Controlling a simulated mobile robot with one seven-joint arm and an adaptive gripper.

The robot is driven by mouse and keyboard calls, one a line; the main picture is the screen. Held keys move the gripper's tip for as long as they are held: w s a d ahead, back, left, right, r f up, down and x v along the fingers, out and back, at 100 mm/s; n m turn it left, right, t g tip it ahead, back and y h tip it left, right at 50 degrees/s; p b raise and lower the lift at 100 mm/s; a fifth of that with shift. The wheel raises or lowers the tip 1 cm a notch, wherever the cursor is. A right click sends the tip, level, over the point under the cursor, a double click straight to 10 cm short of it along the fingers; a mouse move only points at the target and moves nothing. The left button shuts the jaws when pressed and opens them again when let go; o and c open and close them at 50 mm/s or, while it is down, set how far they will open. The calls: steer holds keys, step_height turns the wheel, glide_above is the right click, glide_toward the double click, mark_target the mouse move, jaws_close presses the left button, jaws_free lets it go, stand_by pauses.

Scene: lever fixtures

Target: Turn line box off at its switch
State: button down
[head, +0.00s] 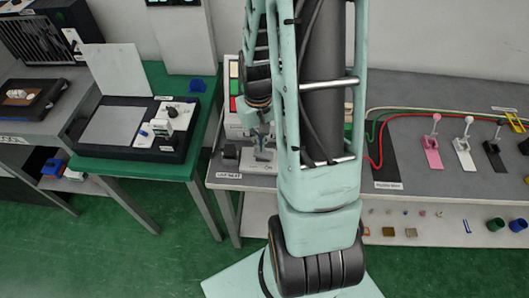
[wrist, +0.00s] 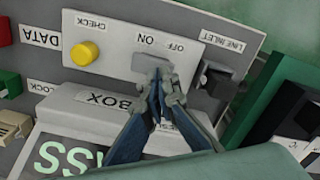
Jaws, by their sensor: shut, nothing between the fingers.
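The line box shows close up in the wrist view as a pale panel (wrist: 215,22), upside down in the picture. A grey switch plate (wrist: 145,63) sits below the printed words ON and OFF. My gripper (wrist: 160,78) is shut and empty, with its fingertips at the lower right of this plate. The fingertips hide part of the switch, so I cannot tell its position or whether they touch it. In the head view my gripper (head: 264,137) is over the bench beside my arm, which hides much of the box.
A green block (wrist: 10,84) is at the left. In the head view, pink (head: 432,152), white (head: 465,153) and black (head: 495,155) levers stand right of my arm.

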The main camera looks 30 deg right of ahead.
steer(key=shift+f+b, duration=0.9)
steer(key=shift+f, duration=0.2)
stand_by(0.3)
steer(key=shift+r, duration=0.15)
steer(key=shift+r+p, duration=2.75)
steer(key=shift+r, duration=0.7)
